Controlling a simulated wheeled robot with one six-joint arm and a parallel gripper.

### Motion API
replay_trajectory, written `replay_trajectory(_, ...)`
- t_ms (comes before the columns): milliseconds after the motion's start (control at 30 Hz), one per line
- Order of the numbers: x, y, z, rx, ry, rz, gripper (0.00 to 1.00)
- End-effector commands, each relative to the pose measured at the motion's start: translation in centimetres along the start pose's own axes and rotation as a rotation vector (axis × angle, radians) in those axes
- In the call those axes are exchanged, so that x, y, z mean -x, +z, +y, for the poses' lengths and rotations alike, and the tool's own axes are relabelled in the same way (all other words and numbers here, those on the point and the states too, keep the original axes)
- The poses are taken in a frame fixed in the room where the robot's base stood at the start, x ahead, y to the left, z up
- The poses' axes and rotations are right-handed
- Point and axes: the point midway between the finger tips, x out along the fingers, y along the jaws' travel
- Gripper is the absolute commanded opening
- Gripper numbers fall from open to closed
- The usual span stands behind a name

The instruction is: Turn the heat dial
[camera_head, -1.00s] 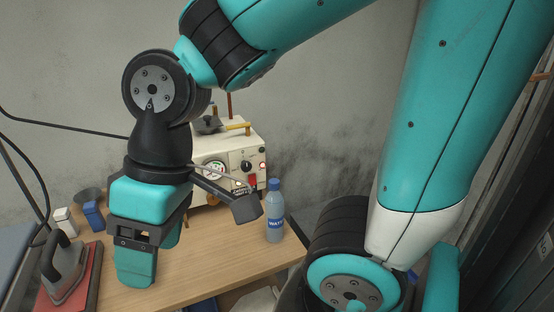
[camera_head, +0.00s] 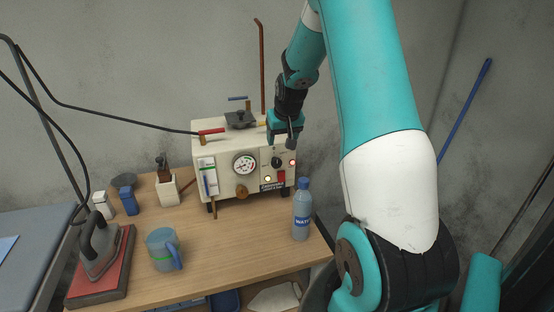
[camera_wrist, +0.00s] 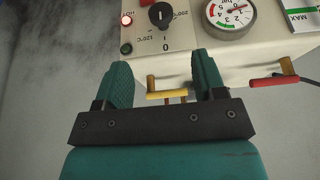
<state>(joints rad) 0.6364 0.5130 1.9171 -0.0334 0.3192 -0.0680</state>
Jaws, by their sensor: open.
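The heat dial is a black knob (camera_head: 276,162) on the front panel of a cream machine (camera_head: 237,190), right of a round gauge. In the wrist view the dial (camera_wrist: 160,14) is at the top, with temperature marks and a 0 around it. My gripper (camera_head: 284,141) is in front of the machine's upper right, close above the dial. In the wrist view both teal fingers of my gripper (camera_wrist: 161,62) are spread and point towards the panel, with the dial beyond their tips. I see no contact with the dial.
A gauge (camera_head: 244,164) and a red lamp (camera_head: 292,162) flank the dial. A yellow handle (camera_wrist: 165,96) and a red handle (camera_wrist: 274,81) are near the fingers. A water bottle (camera_head: 302,212) stands at front right. A mug (camera_head: 161,250) and an iron (camera_head: 97,247) are left.

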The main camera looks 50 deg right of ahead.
Motion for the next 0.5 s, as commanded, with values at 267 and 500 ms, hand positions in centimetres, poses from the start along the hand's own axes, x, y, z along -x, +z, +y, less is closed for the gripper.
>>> replay_trajectory(267,-6.4,0.1,-0.1,0.001,-0.001,-0.006,0.64)
replay_trajectory(500,-10.4,0.0,-0.1,0.001,-0.001,-0.003,0.64)
